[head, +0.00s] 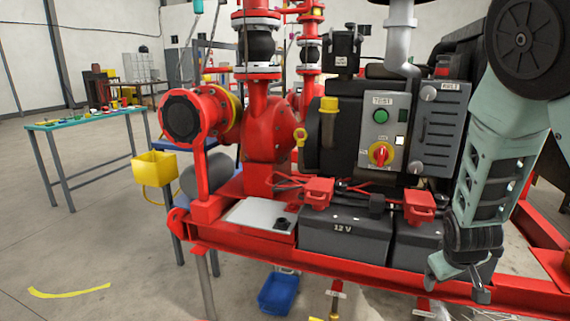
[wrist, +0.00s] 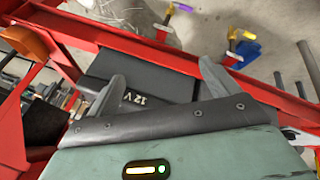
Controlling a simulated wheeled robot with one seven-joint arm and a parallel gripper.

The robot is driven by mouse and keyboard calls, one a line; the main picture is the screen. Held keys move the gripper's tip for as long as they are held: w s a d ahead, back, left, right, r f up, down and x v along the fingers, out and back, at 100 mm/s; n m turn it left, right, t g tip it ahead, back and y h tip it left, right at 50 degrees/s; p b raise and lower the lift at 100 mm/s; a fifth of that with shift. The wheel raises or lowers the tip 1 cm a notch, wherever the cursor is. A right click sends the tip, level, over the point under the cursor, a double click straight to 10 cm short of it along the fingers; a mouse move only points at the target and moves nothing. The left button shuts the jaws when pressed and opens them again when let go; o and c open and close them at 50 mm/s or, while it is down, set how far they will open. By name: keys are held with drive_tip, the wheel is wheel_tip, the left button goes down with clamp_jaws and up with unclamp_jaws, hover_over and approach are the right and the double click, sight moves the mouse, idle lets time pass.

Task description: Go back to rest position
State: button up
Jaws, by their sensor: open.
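My gripper (wrist: 160,82) is open and empty in the wrist view, its two grey fingers spread apart. A black 12 V battery (wrist: 135,75) lies beyond the fingers, with a red frame rail beside it. In the head view my arm hangs down at the right, and my gripper (head: 462,280) is low in front of the right battery (head: 418,250), near the skid's red front rail. The left 12 V battery (head: 345,238) sits on the skid to the left of it. Part of the right battery is hidden behind my arm.
The red pump (head: 275,125) and a grey control panel (head: 382,130) with a green button and red knob stand behind the batteries. A blue bin (head: 278,294) is on the floor below the rail. A workbench (head: 85,122) stands at the left, with open floor before it.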

drive_tip(key=s+a+r+m+g+y, duration=0.1)
drive_tip(key=s+a+r+y, duration=0.15)
drive_tip(key=s+r, duration=0.35)
drive_tip(key=s+a+r+m+g+y, duration=0.1)
drive_tip(key=s+a+r, duration=0.2)
drive_tip(key=s, duration=0.5)
drive_tip(key=s+a+r+n+g, duration=0.25)
drive_tip(key=s+a+n, duration=0.55)
drive_tip(key=s+a, duration=0.8)
wheel_tip(320, 180, up, 12)
drive_tip(key=w+a+p, duration=0.1)
drive_tip(key=w+p, duration=0.1)
drive_tip(key=p, duration=1)
drive_tip(key=shift+w+a+r+p, duration=0.15)
drive_tip(key=shift+w+a+p, duration=0.1)
drive_tip(key=shift+a+p, duration=0.15)
drive_tip(key=shift+c, duration=0.4)
